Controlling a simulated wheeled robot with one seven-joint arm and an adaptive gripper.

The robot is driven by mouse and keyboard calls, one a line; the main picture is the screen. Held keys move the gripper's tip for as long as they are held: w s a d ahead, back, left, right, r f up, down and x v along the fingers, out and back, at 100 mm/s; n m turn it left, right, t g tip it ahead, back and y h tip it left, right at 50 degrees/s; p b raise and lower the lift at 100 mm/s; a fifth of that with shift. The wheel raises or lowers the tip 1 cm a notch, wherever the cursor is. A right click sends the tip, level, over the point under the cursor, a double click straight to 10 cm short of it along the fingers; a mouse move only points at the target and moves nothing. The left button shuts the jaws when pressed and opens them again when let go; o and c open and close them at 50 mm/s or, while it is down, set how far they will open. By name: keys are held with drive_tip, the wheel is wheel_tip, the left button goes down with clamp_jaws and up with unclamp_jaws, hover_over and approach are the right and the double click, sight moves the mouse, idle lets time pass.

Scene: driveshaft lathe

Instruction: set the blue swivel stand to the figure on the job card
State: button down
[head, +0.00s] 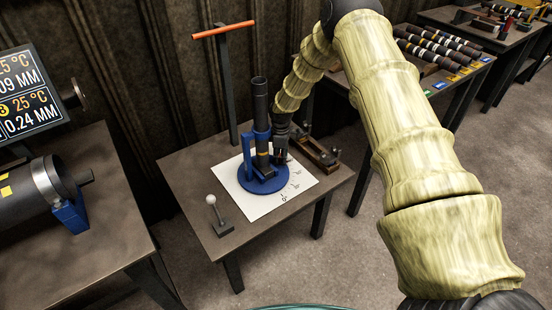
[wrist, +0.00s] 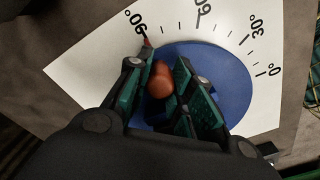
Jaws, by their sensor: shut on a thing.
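The blue swivel stand (head: 265,182) has a round base on a white angle sheet (head: 302,181) and holds a dark shaft (head: 260,98) upright. My gripper (head: 279,152) is low at the stand's right side. In the wrist view my gripper (wrist: 166,72) is shut on an orange knob (wrist: 160,80) above the blue disc (wrist: 215,72). The sheet (wrist: 80,65) carries marks reading 90°, 60°, 30° and 0°. A small red pointer tip (wrist: 147,42) lies close to the 90° mark. No job card can be made out.
A post with an orange crossbar (head: 223,30) stands behind the table (head: 190,170). A screen (head: 25,90) and blue-bracketed shaft (head: 70,210) are at left; striped shafts (head: 440,48) lie back right.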

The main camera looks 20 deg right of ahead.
drive_tip(key=shift+w+d, duration=0.1)
drive_tip(key=shift+d, duration=0.05)
drive_tip(key=c, duration=1.2)
unclamp_jaws()
drive_tip(key=shift+r, duration=0.1)
wheel_tip(320, 180, up, 12)
